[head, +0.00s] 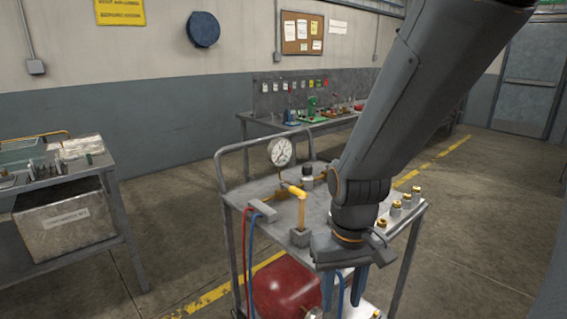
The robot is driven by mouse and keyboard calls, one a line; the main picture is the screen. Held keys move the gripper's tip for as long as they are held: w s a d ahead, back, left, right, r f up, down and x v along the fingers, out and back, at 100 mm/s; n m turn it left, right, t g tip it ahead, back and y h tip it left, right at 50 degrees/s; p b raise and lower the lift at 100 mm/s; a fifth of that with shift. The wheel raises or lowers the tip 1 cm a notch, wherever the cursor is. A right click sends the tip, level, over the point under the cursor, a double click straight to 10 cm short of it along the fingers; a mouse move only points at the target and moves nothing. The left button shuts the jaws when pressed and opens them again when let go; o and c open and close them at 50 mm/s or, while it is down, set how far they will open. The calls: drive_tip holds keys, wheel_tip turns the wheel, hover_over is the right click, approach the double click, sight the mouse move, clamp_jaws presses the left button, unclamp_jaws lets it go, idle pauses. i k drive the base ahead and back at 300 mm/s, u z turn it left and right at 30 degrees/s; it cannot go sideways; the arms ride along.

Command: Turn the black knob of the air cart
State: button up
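The air cart (262,192) is a grey wheeled-frame trolley with a flat top, standing in the middle of the head view. A small dark-topped knob (307,171) stands on the cart top just right of the round white gauge (280,152); it looks like the black knob. A yellow-handled fitting (293,190) stands in front of it. My gripper (348,297) points down at the near side of the cart, nearer to the camera than the knob and apart from it. Its two bluish fingers are spread with a gap between them, and nothing shows in it.
Red and blue hoses (247,240) hang at the cart's left front. A red tank (287,290) sits below. Several brass-topped fittings (407,200) line the cart's right side. A side bench (112,190) stands left, a workbench (262,127) behind. Floor between is clear.

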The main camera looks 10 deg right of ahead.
sight(307, 169)
drive_tip(key=u, duration=0.05)
drive_tip(key=k, duration=1.1)
drive_tip(key=z, duration=0.95)
drive_tip(key=i, duration=1.25)
drive_tip(key=u, duration=0.65)
drive_tip(key=i, duration=0.45)
drive_tip(key=u, duration=0.5)
